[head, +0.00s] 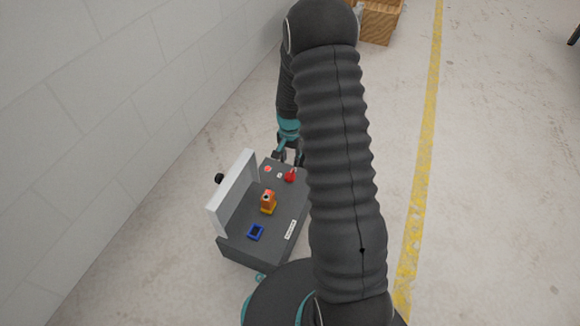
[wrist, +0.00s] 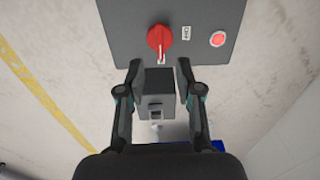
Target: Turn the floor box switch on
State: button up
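The grey floor box (head: 233,249) stands on the floor by the wall. Its red rotary switch (head: 290,176) is at the far right corner of the top. In the wrist view the red switch (wrist: 158,37) has a white mark pointing down in the picture, away from the small white label (wrist: 186,33) at its right. My gripper (wrist: 158,68) is open and empty, its two fingertips just below the switch in the picture, one to each side. I cannot tell their height above the panel. In the head view my gripper (head: 287,155) is partly hidden by my arm.
A round red button or lamp (wrist: 217,39) sits right of the switch. An upright white panel (head: 232,192), an orange-yellow part (head: 268,202) and a blue square frame (head: 256,232) are on the box. A wooden crate (head: 379,22) stands far off. Floor right is clear.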

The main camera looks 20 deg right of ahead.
notch_tip(320, 180, up, 5)
dwell(0.3)
dwell(0.4)
jog(key=s+a+r+n+g, duration=0.1)
jog(key=s+a+n+g, duration=0.15)
jog(key=s, duration=0.35)
jog(key=s+a+r+n+t+p, duration=0.2)
jog(key=s+r, duration=0.5)
jog(key=r, duration=0.5)
jog(key=s+a+r+n+t+p, duration=0.2)
jog(key=s+r, duration=0.5)
jog(key=r, duration=0.5)
jog(key=s+a+r+n+t+p, duration=0.2)
jog(key=s+a+r+t, duration=0.2)
jog(key=s+r, duration=0.4)
notch_tip(320, 180, up, 4)
jog(key=shift+a+f+n+p, duration=0.1)
jog(key=shift+a+n+p, duration=0.2)
jog(key=shift+n+p, duration=0.1)
